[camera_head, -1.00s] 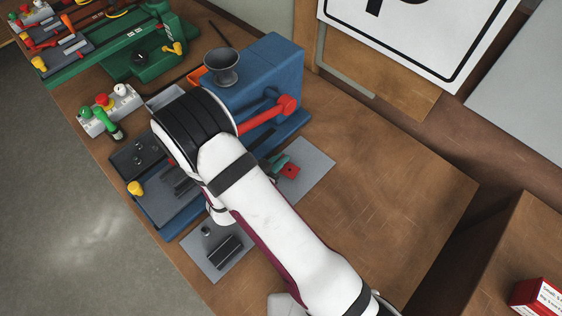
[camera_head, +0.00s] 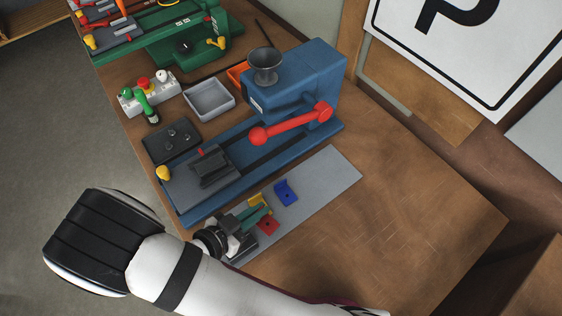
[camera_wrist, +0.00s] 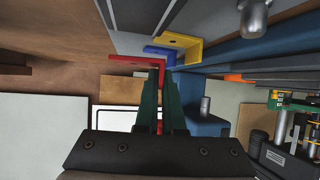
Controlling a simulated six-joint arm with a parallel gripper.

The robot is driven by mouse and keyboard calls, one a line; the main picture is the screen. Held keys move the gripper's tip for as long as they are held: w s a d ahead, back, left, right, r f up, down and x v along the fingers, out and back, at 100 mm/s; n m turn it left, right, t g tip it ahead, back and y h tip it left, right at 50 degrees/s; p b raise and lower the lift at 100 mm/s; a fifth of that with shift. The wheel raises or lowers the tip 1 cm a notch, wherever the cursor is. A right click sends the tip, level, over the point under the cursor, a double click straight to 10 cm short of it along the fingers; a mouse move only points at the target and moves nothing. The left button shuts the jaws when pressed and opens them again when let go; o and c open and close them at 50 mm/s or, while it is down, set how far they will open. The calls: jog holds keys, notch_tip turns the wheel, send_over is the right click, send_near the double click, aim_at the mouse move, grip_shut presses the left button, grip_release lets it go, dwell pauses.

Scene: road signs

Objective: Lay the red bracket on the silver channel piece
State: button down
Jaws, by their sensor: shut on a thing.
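My gripper (camera_head: 262,213) has green fingers and is over the grey mat at the front of the blue machine. In the wrist view its fingertips (camera_wrist: 161,78) are closed on the downward flange of the red bracket (camera_wrist: 130,60). The red bracket also shows in the head view (camera_head: 268,226), beside the fingers. A grey channel-shaped piece (camera_head: 211,168) sits on the machine's bed, left of and beyond the gripper. Another channel-like grey piece (camera_wrist: 140,13) shows at the top of the wrist view; my wrist partly hides that area in the head view.
A blue bracket (camera_head: 286,193) and a yellow bracket (camera_head: 257,200) are close to my fingers on the grey mat (camera_head: 335,172). The blue machine (camera_head: 305,85) has a red lever (camera_head: 290,124). A grey tray (camera_head: 209,99) stands behind the bed. The table's right side is clear.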

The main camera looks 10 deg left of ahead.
jog(key=w+d+r+m+g+h, duration=0.1)
jog(key=w+d+r, duration=0.4)
jog(key=d+r, duration=0.4)
jog(key=w+d+r+m+g+h, duration=0.1)
jog(key=w+d+r, duration=0.4)
jog(key=d+r, duration=0.4)
jog(key=w+d+r+m+g+h, duration=0.1)
jog(key=w+d+r, duration=0.4)
jog(key=d+r, duration=0.4)
jog(key=w+a+r+n+t+y, duration=0.2)
jog(key=a+r+n+t+y, duration=0.35)
jog(key=a+r, duration=0.35)
jog(key=w+a+f+n+y, duration=0.2)
jog(key=a, duration=0.4)
jog(key=w+a+f+n+y, duration=0.1)
jog(key=w+a, duration=0.1)
jog(key=a, duration=0.4)
jog(key=n+g+y, duration=0.4)
jog(key=n+y, duration=0.6)
send_over(199, 170)
notch_tip(199, 170, down, 24)
jog(key=r, duration=0.1)
jog(key=shift+f, duration=3.85)
